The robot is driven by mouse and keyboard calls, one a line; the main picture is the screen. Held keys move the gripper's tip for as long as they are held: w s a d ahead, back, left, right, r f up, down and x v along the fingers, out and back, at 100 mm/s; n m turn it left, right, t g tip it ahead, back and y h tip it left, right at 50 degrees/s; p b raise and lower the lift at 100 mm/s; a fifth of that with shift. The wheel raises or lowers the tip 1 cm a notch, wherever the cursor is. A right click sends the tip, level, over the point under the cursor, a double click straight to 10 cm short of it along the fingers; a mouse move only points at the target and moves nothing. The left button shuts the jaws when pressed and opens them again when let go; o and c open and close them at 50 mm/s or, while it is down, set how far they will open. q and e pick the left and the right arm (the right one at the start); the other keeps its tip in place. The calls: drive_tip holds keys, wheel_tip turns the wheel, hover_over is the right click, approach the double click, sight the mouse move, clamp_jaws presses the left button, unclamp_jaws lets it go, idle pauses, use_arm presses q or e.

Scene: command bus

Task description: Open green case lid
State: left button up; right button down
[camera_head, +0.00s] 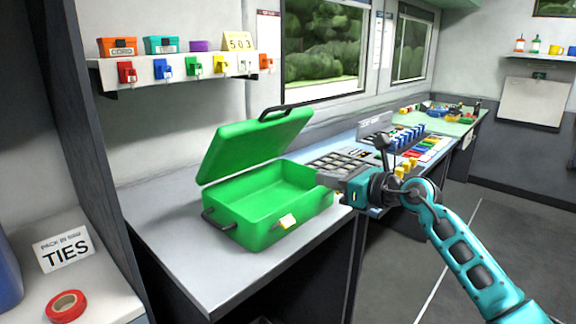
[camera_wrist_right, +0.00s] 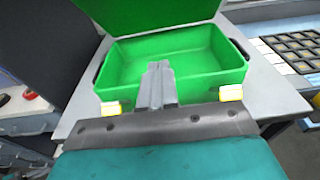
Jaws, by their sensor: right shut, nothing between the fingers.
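The green case (camera_head: 262,205) stands on the grey counter, its inside empty as far as I can see. Its green lid (camera_head: 255,145) is raised and leans back toward the wall, with a dark handle on its top edge. In the right wrist view the case (camera_wrist_right: 175,60) lies ahead, with the lid (camera_wrist_right: 150,14) upright behind it and a yellow latch on each side of the front. My right gripper (camera_head: 326,180) is shut and empty at the right side of the case in the head view. Its closed fingers (camera_wrist_right: 160,70) show before the case in the wrist view. My left gripper is not in view.
The grey counter (camera_head: 180,235) is clear left of and before the case. A dark button panel (camera_head: 345,162) lies right of it. A wall shelf (camera_head: 175,70) with small boxes and hanging coloured tags is above. Red tape (camera_head: 66,306) lies at lower left.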

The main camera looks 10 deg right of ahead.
use_arm(q)
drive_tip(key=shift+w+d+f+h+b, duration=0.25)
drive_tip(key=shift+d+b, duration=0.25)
drive_tip(key=shift+b, duration=0.45)
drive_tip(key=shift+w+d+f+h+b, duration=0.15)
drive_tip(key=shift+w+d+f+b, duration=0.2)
drive_tip(key=shift+b, duration=0.55)
use_arm(e)
drive_tip(key=r+x, duration=0.1)
drive_tip(key=x, duration=1)
drive_tip(key=shift+w+a+r, duration=0.25)
drive_tip(key=shift+w+r, duration=0.1)
drive_tip(key=shift+r, duration=0.05)
